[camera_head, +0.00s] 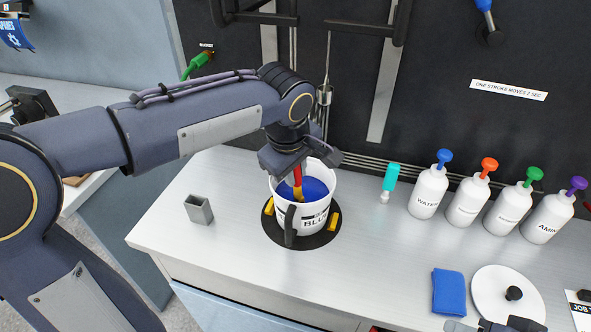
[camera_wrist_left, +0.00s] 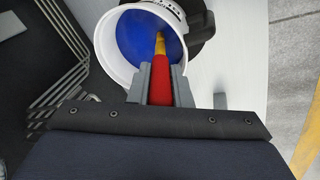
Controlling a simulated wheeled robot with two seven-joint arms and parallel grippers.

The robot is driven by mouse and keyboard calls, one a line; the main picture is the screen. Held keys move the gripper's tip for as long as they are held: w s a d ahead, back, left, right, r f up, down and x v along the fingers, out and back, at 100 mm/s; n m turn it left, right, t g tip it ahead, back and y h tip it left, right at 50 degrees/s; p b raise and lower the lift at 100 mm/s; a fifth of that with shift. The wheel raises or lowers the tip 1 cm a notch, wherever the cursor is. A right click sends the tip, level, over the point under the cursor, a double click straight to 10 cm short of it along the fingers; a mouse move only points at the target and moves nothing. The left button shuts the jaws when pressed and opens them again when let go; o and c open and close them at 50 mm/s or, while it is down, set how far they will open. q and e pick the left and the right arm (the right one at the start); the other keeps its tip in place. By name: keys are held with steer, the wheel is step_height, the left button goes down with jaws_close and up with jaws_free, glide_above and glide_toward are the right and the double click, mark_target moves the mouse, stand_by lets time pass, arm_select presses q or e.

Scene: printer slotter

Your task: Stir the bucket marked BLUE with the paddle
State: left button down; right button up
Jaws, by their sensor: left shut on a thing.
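The white bucket marked BLUE (camera_head: 318,222) stands on a round black base on the counter, with blue liquid (camera_head: 316,188) inside. My left gripper (camera_head: 298,168) is above the bucket's mouth, shut on the paddle (camera_head: 298,190). The paddle has a red handle and a yellow lower part. In the left wrist view the red handle (camera_wrist_left: 161,88) sits between the fingers (camera_wrist_left: 160,80), and the yellow part reaches into the bucket (camera_wrist_left: 110,62) over the blue liquid. The paddle's lower end is hidden, so its depth cannot be told. My right gripper is not clearly in view.
A grey open holder (camera_head: 199,210) stands left of the bucket. A teal-handled tool (camera_head: 391,178) and several pump bottles (camera_head: 428,193) stand to the right. A folded blue cloth (camera_head: 448,292) and a white round lid (camera_head: 490,290) lie at the front right. A thin stirrer shaft hangs behind.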

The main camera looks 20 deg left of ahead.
arm_select(q)
steer(key=p+v, duration=0.8)
steer(key=v, duration=0.4)
stand_by(0.5)
stand_by(0.7)
steer(key=s+r, duration=0.2)
steer(key=s, duration=0.4)
stand_by(0.3)
steer(key=shift+s, duration=0.1)
stand_by(0.4)
